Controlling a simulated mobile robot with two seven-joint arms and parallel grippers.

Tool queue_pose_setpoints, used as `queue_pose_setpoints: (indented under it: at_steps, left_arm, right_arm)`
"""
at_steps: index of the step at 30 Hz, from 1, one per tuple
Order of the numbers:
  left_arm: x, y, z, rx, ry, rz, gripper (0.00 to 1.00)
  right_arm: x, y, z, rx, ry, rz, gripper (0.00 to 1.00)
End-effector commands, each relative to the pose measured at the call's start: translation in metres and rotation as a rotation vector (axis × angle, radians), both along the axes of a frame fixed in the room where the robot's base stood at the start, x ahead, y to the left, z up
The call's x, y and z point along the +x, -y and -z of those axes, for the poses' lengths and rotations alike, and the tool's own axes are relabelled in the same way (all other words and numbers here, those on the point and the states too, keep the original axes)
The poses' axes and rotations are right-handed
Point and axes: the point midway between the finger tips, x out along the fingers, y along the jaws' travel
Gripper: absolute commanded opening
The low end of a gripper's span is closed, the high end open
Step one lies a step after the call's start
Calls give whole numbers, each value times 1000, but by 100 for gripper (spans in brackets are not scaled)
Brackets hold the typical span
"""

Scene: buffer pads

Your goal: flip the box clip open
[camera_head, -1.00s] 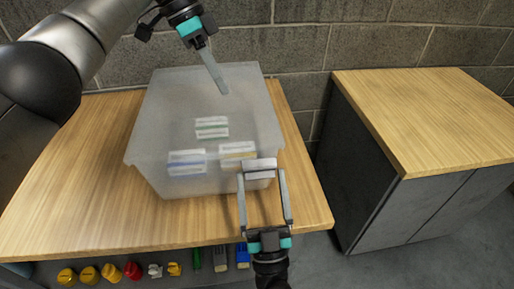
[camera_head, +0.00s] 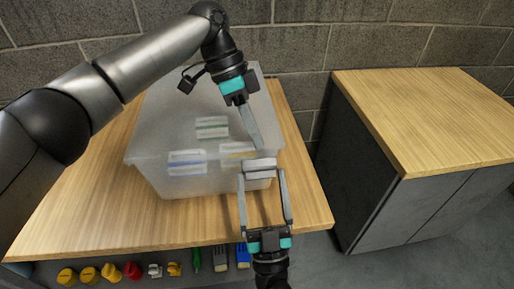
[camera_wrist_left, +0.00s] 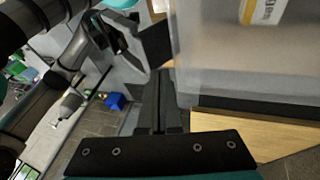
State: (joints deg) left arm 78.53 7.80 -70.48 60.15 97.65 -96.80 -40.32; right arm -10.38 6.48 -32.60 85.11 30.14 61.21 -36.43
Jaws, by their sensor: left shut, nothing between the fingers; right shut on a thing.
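A translucent plastic box (camera_head: 160,130) stands on the wooden table. A pale grey-white block (camera_head: 260,169) is at its front right edge; I cannot tell whether it is the box clip or a separate piece. My right gripper (camera_head: 263,176) is shut on this block from the front. My left gripper (camera_head: 259,146) is shut and empty, pointing down just above and behind the block. Whether it touches the box is unclear. In the left wrist view the shut fingers (camera_wrist_left: 160,95) are beside the box wall (camera_wrist_left: 230,75).
Inside the box are labelled packs: green (camera_head: 212,128), blue (camera_head: 187,163) and yellow (camera_head: 237,152). The wooden table (camera_head: 85,215) is clear left of the box. A bare-topped cabinet (camera_head: 430,115) stands to the right. Coloured items lie below the table's front edge.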

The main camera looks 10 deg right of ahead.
Motion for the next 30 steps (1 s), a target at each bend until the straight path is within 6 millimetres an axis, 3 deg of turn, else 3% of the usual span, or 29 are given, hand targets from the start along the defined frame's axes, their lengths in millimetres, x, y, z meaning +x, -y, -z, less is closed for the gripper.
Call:
queue_pose_setpoints:
  at_steps: [9,30]
  left_arm:
    - [-21,-1,15,2,0,2,0]
    - [-34,0,23,0,-5,3,0]
  right_arm:
    - [0,0,0,1,0,1,0]
    - [0,0,0,0,-1,0,0]
